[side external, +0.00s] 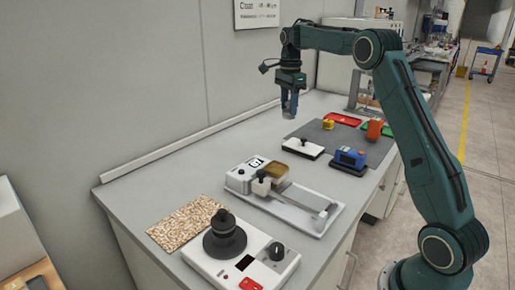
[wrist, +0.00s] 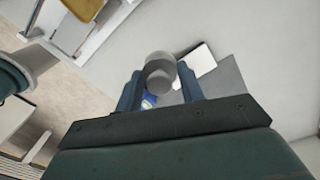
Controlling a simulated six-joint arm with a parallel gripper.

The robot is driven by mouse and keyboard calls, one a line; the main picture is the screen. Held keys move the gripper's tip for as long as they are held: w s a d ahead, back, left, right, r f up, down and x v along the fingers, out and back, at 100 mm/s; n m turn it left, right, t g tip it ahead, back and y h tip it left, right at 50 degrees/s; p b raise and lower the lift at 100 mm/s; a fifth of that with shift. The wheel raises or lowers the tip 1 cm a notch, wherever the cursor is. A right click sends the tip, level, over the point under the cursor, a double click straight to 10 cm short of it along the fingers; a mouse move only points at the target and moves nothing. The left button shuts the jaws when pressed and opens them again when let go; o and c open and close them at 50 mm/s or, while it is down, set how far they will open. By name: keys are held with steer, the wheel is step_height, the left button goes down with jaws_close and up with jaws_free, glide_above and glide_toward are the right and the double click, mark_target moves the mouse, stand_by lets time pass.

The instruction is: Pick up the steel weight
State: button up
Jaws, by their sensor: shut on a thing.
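My gripper (side external: 289,108) is raised above the bench, pointing down, with its blue fingers close together. In the wrist view, my gripper (wrist: 161,90) is shut on a grey cylinder, the steel weight (wrist: 160,72), which sits between the two fingertips. The weight's round end faces the camera. In the side view the fingers mostly hide the weight, and it is clear of the bench top.
A white-and-black block (side external: 303,148), a blue device (side external: 349,159), an orange item (side external: 374,129) and a yellow item (side external: 327,125) stand on or by the grey mat (side external: 325,137). The coater (side external: 318,212) and a white device with a black knob (side external: 225,240) stand nearer.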

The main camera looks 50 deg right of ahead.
steer(key=shift+r, duration=1.05)
